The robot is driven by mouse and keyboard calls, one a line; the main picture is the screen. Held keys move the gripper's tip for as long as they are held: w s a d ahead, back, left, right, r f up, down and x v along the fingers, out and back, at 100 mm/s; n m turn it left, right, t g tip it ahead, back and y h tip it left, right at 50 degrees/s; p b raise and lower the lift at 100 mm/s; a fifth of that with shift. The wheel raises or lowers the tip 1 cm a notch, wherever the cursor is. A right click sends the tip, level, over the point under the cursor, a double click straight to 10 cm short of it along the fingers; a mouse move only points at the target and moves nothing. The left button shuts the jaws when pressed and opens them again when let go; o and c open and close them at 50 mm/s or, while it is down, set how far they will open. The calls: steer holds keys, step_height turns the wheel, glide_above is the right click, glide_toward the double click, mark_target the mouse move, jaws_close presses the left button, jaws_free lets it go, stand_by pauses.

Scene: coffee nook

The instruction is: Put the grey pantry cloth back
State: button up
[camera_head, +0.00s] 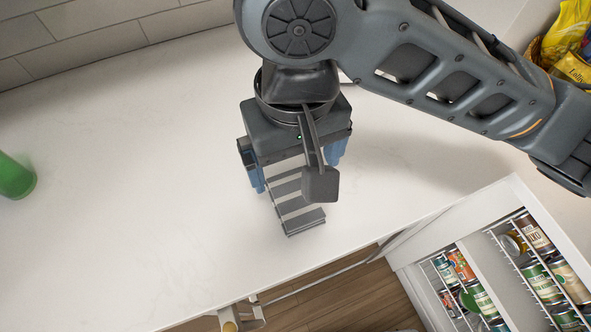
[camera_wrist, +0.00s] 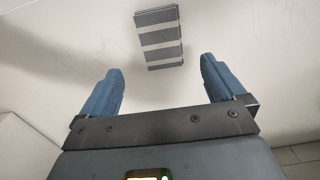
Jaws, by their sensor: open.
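The grey pantry cloth (camera_head: 301,217), striped grey and white and folded into a flat rectangle, lies on the white counter (camera_head: 130,200). In the head view its far part is hidden under my gripper (camera_head: 297,170). In the wrist view the whole cloth (camera_wrist: 158,38) shows ahead of my gripper (camera_wrist: 162,70), lined up between its two blue fingers. My gripper is open, points down and holds nothing. The cloth appears to lie beyond the fingertips, and no contact shows.
A green object (camera_head: 15,177) stands at the left edge. An open pantry unit (camera_head: 410,280) with wire racks of cans (camera_head: 535,235) is at the lower right. Yellow bags (camera_head: 570,40) sit at the upper right. The counter around the cloth is clear.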

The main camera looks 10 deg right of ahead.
steer(key=shift+r, duration=0.95)
